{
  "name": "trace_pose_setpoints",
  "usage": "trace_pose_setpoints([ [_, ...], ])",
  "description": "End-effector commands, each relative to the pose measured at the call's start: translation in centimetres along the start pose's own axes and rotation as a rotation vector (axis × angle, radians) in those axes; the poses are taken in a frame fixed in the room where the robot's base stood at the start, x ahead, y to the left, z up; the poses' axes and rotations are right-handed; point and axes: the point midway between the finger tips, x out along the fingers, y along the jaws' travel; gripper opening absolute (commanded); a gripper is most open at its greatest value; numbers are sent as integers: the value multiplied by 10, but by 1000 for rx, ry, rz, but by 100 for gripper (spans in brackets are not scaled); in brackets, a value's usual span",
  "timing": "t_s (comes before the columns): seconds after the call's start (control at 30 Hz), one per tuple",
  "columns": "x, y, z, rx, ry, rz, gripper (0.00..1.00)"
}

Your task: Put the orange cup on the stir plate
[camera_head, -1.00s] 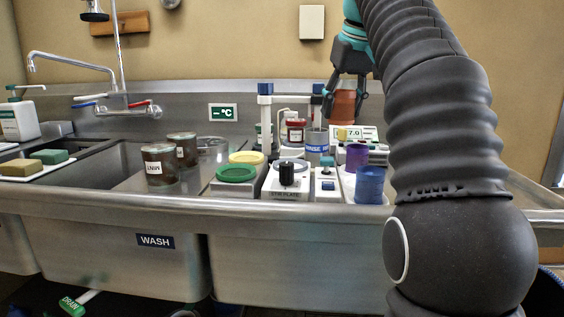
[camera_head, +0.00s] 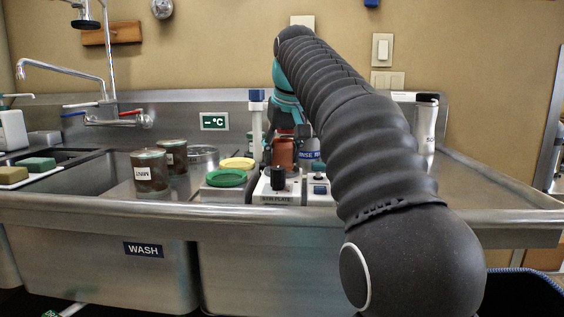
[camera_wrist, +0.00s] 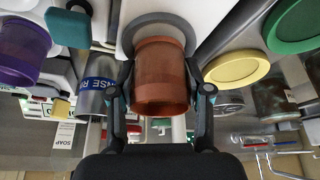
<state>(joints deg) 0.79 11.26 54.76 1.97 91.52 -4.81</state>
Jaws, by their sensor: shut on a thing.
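The orange cup (camera_head: 285,152) is held in my gripper (camera_wrist: 161,98), whose two fingers press on its sides in the wrist view. The cup (camera_wrist: 160,78) looks upright. The stir plate (camera_head: 281,197), a white box with a black knob and a "STIR PLATE" label, stands near the sink's front edge. In the wrist view its round grey top (camera_wrist: 131,38) shows around the cup's far end, so the cup is over or on it. I cannot tell whether they touch. My arm hides much of the gripper in the head view.
A grey RINSE cup (camera_wrist: 97,86) is close beside the left finger. Green (camera_head: 226,178) and yellow (camera_head: 237,163) lids lie left of the stir plate. Brown jars (camera_head: 150,171) stand further left. A purple cup (camera_wrist: 22,52) shows in the wrist view.

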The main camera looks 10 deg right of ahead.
Motion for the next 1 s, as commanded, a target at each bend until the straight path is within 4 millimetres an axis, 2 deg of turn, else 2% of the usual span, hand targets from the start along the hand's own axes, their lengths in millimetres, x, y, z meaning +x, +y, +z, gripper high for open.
trace_pose_setpoints([
  [0.07, 6, 0, 3, 0, 0, 0, 7],
  [0.47, 9, 0, 4, 0, 0, 0, 7],
  [0.5, 8, 0, 4, 0, 0, 0, 59],
  [0.57, 8, 0, 4, 0, 0, 0, 74],
  [0.87, 8, 0, 3, 0, 0, 0, 74],
  [1.0, 0, 0, 2, 0, 2, 0, 74],
])
